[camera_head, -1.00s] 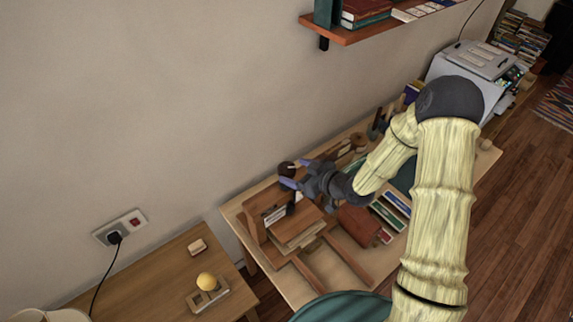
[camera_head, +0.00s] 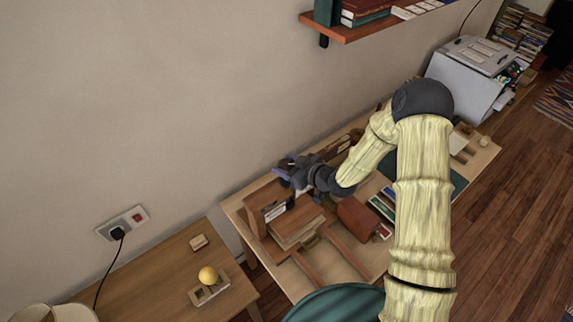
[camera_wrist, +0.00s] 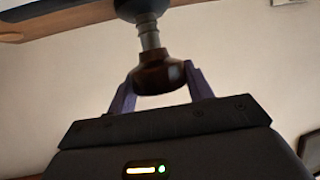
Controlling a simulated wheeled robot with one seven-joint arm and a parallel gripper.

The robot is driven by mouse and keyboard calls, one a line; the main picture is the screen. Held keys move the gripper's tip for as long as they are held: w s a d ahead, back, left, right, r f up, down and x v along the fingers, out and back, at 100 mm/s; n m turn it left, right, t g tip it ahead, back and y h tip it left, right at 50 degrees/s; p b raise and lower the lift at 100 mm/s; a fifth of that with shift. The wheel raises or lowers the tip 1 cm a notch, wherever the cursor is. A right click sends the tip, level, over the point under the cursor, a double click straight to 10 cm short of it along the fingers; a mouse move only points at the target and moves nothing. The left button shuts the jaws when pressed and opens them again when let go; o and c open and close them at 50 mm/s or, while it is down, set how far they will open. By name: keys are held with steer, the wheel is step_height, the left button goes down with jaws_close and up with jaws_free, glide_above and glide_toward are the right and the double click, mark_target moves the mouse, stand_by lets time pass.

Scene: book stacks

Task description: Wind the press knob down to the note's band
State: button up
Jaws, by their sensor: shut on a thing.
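The book press (camera_head: 252,213) is a wooden frame on the workbench, with a stack of books or boards in it. Its press knob (camera_wrist: 158,76) is dark, rounded and brown, on a grey threaded screw (camera_wrist: 150,40). My gripper (camera_wrist: 161,88) is shut on the knob, with one purple finger on each side. In the head view my gripper (camera_head: 287,170) is at the top of the press and hides the knob. A small white card (camera_head: 274,212), perhaps the note, shows at the press front. Its band cannot be read.
A red-brown box or book (camera_head: 357,216) lies right of the press, close under my arm. A grey machine (camera_head: 470,75) stands at the bench's far end. The wall is close behind the press. A side table (camera_head: 165,270) holds a yellow ball (camera_head: 208,275).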

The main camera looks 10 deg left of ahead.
steer(key=shift+f+b, duration=0.1)
steer(key=shift+b, duration=0.4)
steer(key=shift+f+m+t+h+b, duration=0.1)
steer(key=shift+m+t+h+b, duration=0.2)
steer(key=shift+m+t+b, duration=0.45)
steer(key=shift+r+m+t+h+b, duration=0.25)
steer(key=shift+m+t+h+b, duration=0.2)
steer(key=shift+b, duration=0.5)
steer(key=shift+w, duration=0.1)
steer(key=o, duration=1)
steer(key=shift+c, duration=0.2)
steer(key=shift+d, duration=0.1)
